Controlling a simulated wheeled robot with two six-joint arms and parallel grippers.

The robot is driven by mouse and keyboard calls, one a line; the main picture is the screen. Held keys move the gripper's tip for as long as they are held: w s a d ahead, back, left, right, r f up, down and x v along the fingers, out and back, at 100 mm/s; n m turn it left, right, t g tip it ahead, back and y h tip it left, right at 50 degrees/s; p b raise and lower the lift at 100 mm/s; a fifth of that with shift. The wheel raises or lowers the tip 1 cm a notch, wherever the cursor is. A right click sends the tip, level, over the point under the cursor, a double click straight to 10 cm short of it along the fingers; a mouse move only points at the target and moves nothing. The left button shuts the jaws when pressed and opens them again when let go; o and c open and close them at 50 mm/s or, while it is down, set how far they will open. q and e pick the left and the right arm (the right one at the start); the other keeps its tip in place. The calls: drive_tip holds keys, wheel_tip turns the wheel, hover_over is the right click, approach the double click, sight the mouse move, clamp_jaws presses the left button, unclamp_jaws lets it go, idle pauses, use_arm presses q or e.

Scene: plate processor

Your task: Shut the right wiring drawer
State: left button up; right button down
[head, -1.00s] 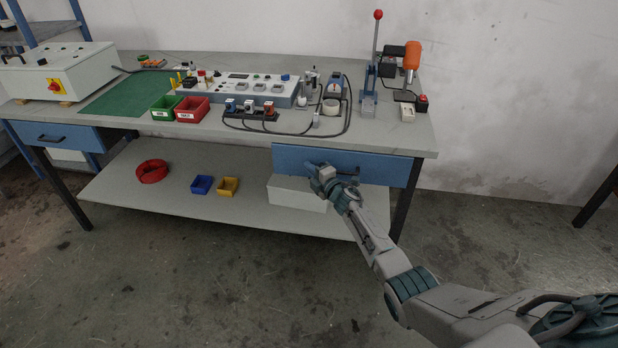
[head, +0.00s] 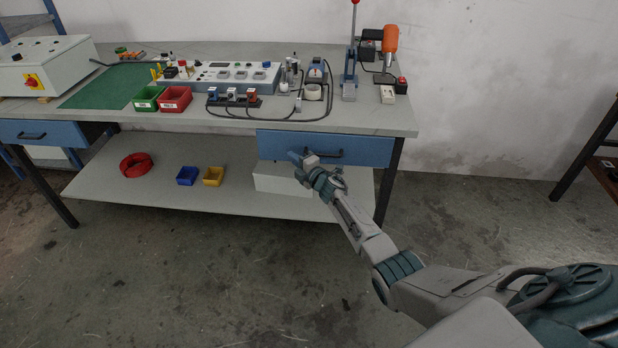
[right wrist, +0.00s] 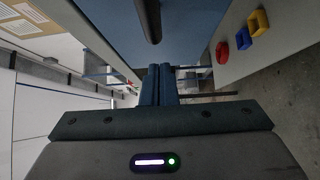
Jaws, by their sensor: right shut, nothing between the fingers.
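The right wiring drawer (head: 375,151) has a blue front with a dark handle (head: 335,154). It sits under the right part of the bench top, and its front looks about level with the bench edge; any small gap cannot be told. My right gripper (head: 292,157) is in front of the drawer's left half, left of the handle and slightly low. In the right wrist view the two dark blue fingers (right wrist: 163,84) are together and empty, pointing toward the blue drawer front (right wrist: 200,30). Whether they touch it is unclear. My left gripper is out of view.
A white box (head: 285,182) stands on the lower shelf (head: 150,185) beneath the drawer. Blue and yellow bins and a red coil lie further left on it. The bench top (head: 380,119) carries a control panel, cables and a lever press. Floor in front is open.

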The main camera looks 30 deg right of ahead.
drive_tip(key=s+d+p, duration=0.1)
drive_tip(key=s, duration=0.9)
drive_tip(key=s+f+m+g+h+p, duration=0.1)
drive_tip(key=s+f+m+g+h, duration=0.45)
drive_tip(key=s+f, duration=0.85)
drive_tip(key=s+f+m+g, duration=0.3)
drive_tip(key=s+f+m, duration=0.5)
drive_tip(key=s+f, duration=0.6)
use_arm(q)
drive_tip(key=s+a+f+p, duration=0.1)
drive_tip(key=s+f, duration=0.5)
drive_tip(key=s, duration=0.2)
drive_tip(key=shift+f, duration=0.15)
use_arm(e)
drive_tip(key=s+a+f+m+g, duration=0.2)
drive_tip(key=s+f, duration=0.3)
drive_tip(key=s, duration=0.4)
drive_tip(key=s+a+f+m+g+y, duration=0.1)
drive_tip(key=s+f, duration=0.4)
drive_tip(key=s, duration=0.5)
drive_tip(key=s+a+f+m+g, duration=0.3)
drive_tip(key=s+f+g, duration=0.1)
drive_tip(key=s, duration=0.6)
drive_tip(key=shift+a+f+g, duration=0.3)
drive_tip(key=shift+f+g, duration=0.05)
drive_tip(key=shift+f, duration=0.25)
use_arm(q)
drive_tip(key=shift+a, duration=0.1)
